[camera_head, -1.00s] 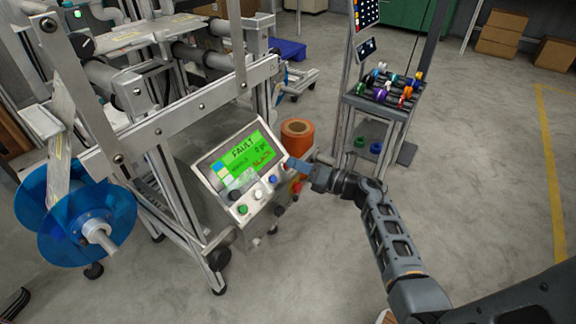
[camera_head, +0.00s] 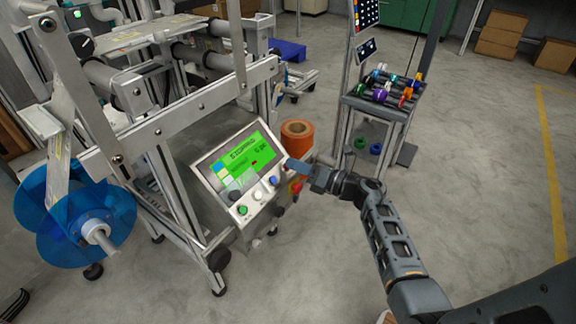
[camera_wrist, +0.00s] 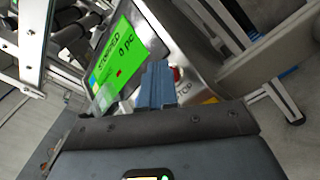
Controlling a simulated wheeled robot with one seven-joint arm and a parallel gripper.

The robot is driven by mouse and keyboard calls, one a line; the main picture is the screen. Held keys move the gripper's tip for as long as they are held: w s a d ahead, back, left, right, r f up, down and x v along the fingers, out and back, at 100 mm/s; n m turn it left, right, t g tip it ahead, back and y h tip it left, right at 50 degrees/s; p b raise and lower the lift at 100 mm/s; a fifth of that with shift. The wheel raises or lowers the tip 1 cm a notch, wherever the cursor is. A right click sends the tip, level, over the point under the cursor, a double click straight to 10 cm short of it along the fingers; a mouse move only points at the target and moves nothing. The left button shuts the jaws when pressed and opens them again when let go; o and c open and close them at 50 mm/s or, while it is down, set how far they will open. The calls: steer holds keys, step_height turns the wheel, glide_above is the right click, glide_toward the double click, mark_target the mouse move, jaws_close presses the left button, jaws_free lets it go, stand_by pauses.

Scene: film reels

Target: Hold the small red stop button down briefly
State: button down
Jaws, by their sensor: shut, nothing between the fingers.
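In the wrist view, the shut fingers (camera_wrist: 158,70) point at the panel face. A small red part (camera_wrist: 177,74), seemingly the stop button, shows just right of the fingertips and is partly covered by them. I cannot tell whether the tips touch it. The panel's green screen (camera_head: 243,160) reads STOPPED and 0 pc, also in the wrist view (camera_wrist: 124,52).
Green (camera_head: 243,210), white (camera_head: 258,195) and blue (camera_head: 273,180) buttons line the panel's lower edge. A red and yellow knob (camera_head: 296,187) sits below my gripper. An orange roll (camera_head: 297,133) stands behind. A cart with coloured spools (camera_head: 385,90) is to the right.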

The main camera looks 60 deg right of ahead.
stand_by(0.5)
steer(key=shift+s+r+p, duration=0.6)
steer(key=shift+p, duration=0.15)
steer(key=s+r+p, duration=0.3)
steer(key=p, duration=0.1)
steer(key=shift+s+r, duration=0.25)
stand_by(0.6)
